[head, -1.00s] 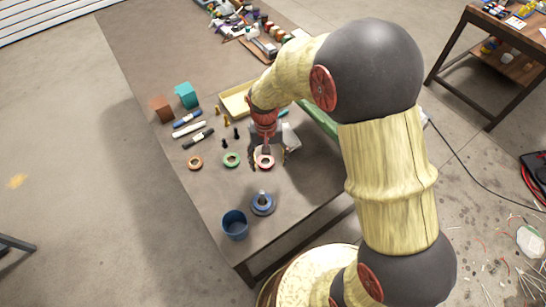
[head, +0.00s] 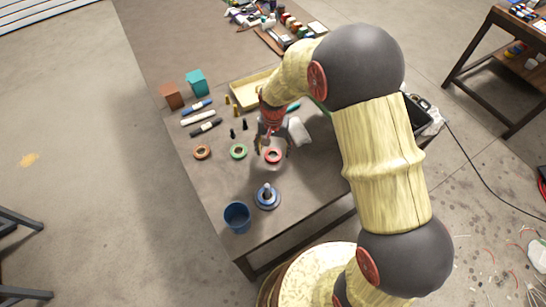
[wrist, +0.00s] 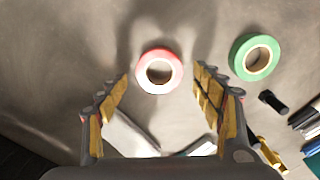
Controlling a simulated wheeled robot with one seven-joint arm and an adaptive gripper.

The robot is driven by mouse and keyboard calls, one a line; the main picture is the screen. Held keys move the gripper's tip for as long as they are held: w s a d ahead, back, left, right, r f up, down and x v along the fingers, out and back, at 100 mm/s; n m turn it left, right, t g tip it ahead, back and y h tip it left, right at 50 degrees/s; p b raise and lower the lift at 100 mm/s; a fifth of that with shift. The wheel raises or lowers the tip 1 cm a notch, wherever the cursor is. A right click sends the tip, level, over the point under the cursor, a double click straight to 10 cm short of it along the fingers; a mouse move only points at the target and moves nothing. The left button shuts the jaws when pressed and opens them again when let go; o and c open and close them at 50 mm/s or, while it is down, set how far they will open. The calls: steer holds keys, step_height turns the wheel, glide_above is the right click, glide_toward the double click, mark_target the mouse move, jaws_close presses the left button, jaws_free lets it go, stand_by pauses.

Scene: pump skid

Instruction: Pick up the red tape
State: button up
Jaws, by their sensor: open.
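The red tape (head: 273,155) is a small ring lying flat on the brown table, below my gripper (head: 271,146) in the head view. In the wrist view the red tape (wrist: 159,72) lies between and just beyond the two yellow-padded fingertips, nearly centred. My gripper (wrist: 160,80) is open and empty, with a gap on both sides of the tape. I cannot tell its exact height above the table.
A green tape (head: 239,151) and an orange tape (head: 202,152) lie to the left. Pens, small dark pieces and a yellow tray (head: 247,95) lie farther back.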

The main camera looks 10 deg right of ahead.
steer(key=shift+f, duration=0.5)
steer(key=shift+c, duration=0.9)
steer(key=c, duration=0.9)
